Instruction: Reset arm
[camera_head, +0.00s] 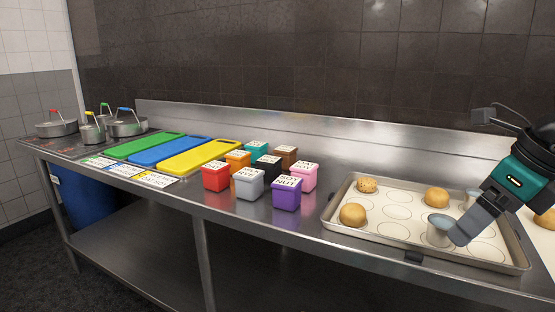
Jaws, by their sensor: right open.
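My right gripper (456,214) reaches in from the right, over the right half of a baking tray (352,238). It has a teal and black wrist and grey fingers. The fingers are apart with nothing seen between them. A round golden bun (436,197) lies on the tray just behind the gripper, apart from it as far as I can tell. My left gripper is not in view.
Two more buns (352,214) (367,185) lie on the tray's left side. Several coloured labelled tubs (215,178) stand left of it on the steel counter (320,165). Green, blue and yellow boards (200,157) and pots (57,128) are farther left.

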